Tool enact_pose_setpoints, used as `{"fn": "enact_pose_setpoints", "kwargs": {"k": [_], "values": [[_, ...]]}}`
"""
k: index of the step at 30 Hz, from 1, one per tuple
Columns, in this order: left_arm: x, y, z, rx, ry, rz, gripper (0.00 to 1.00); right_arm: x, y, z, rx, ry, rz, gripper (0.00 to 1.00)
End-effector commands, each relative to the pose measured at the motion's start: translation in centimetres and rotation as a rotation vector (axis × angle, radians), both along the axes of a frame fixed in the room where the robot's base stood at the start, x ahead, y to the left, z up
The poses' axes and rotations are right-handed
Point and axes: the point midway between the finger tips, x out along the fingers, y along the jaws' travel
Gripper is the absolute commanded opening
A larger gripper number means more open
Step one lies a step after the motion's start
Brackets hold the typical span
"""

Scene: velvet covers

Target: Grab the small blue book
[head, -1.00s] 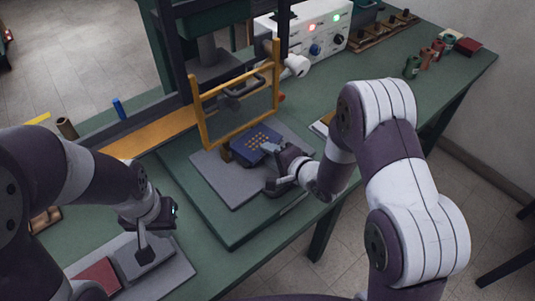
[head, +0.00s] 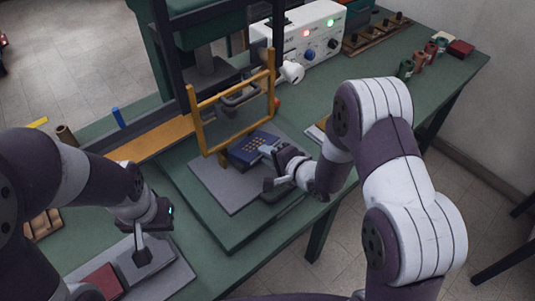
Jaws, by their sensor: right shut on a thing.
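The small blue book (head: 246,151), with a grid of light dots on its cover, is on the grey plate (head: 225,192) beneath the yellow frame. My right gripper (head: 268,164) is at the book's right edge, shut on it, with one grey finger showing over the cover. The grip's underside is hidden, and I cannot tell whether the book is clear of the plate. My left gripper (head: 150,238) hangs at the lower left above a grey tray (head: 173,277), apart from the blue book. Its finger gap is not clear.
The yellow frame (head: 197,122) stands upright just behind the book. A white control box (head: 312,38) with lit lamps is at the back. A red book (head: 100,279) lies at the lower left. Spools (head: 406,69) stand on the right of the green bench, which has free room (head: 370,70) nearby.

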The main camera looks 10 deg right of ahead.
Motion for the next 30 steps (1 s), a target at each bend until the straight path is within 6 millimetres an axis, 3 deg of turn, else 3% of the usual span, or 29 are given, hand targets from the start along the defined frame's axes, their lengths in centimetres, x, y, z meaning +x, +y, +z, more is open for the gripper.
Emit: {"fn": "enact_pose_setpoints", "kwargs": {"k": [3,19,24,30], "values": [[0.0,0.0,1.7,0.0,0.0,0.0,0.0,-1.8,-1.2,1.1,-0.002,0.011,-0.004,0.0],[0.0,0.0,6.7,0.0,0.0,0.0,0.0,-10.1,-7.0,4.7,0.0,0.007,-0.007,0.0],[0.0,0.0,7.1,0.0,0.0,0.0,0.0,-11.4,-7.7,5.0,0.0,0.004,-0.003,0.0],[0.0,0.0,7.0,0.0,0.0,0.0,0.0,-11.5,-7.7,4.9,-0.001,0.003,0.0,0.0]]}}
